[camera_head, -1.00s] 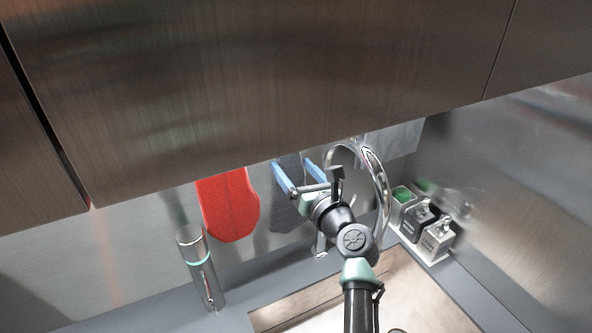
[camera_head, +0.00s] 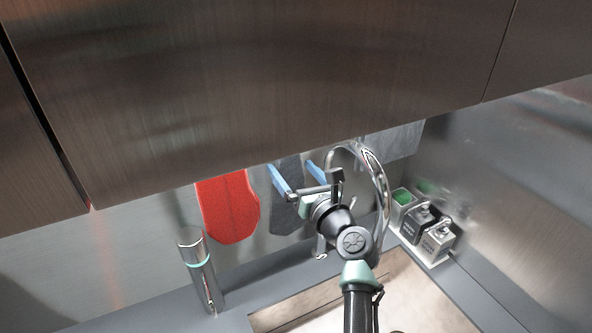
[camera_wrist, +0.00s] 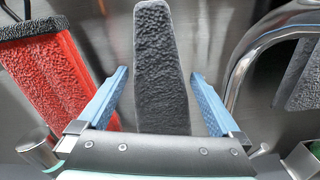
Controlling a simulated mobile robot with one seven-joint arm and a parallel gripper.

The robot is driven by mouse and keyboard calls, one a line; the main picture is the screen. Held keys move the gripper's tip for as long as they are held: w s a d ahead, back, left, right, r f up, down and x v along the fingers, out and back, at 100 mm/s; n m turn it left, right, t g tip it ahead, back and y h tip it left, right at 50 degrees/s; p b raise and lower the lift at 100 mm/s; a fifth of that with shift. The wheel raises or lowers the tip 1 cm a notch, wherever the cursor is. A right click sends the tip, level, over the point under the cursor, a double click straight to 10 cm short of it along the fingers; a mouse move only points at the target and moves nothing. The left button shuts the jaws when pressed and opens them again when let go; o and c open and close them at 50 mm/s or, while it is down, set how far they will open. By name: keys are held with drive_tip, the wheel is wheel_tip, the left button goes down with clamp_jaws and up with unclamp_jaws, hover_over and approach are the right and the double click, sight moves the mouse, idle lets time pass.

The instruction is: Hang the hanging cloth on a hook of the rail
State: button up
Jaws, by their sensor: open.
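A dark grey cloth (camera_head: 287,216) hangs against the back wall below the cabinet. It shows upright between my fingers in the wrist view (camera_wrist: 160,50), with a gap on each side. My gripper (camera_head: 291,166) is open, its two blue fingers (camera_wrist: 160,74) on either side of this cloth. A red cloth (camera_head: 229,208) hangs to the left, also at the left of the wrist view (camera_wrist: 50,75). A lighter grey cloth (camera_head: 399,140) hangs at the right.
A curved chrome tap (camera_head: 380,190) stands close to the right of my gripper. Upper cabinets (camera_head: 270,80) overhang the wall. A metal cylinder (camera_head: 201,270) stands on the counter at left. Soap bottles (camera_head: 437,238) sit in the right corner.

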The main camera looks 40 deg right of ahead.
drive_tip(key=shift+s, duration=0.1)
drive_tip(key=b+v, duration=0.2)
drive_tip(key=v, duration=1)
drive_tip(key=shift+s+a, duration=0.2)
drive_tip(key=shift+s, duration=0.15)
